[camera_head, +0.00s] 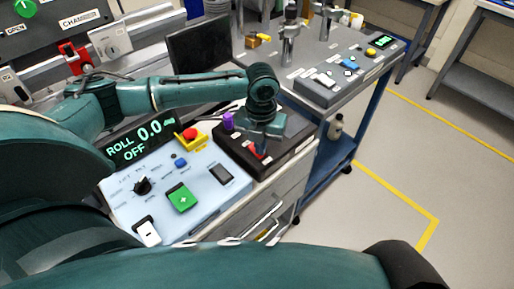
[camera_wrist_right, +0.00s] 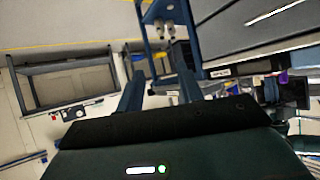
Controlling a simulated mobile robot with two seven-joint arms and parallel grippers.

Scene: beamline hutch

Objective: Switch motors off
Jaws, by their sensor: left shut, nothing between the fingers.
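A dark control box (camera_head: 231,146) sits on the bench right of the light-blue panel. It carries a purple knob (camera_head: 228,120) and a red switch part (camera_head: 257,150). My left gripper (camera_head: 261,143) is shut and points down over this box, close to the red part. I cannot tell whether they touch, as the gripper hides part of the box. Which control is for the motors cannot be read. In the right wrist view my right gripper (camera_wrist_right: 160,92) has its fingers apart, with nothing between them.
The light-blue panel (camera_head: 150,205) has a red emergency button (camera_head: 190,134), a green button (camera_head: 182,198) and a black knob (camera_head: 142,185). A display (camera_head: 139,139) reads "ROLL 0.0 OFF". A second bench (camera_head: 340,92) with controls stands beyond. The floor (camera_head: 365,215) at right is clear.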

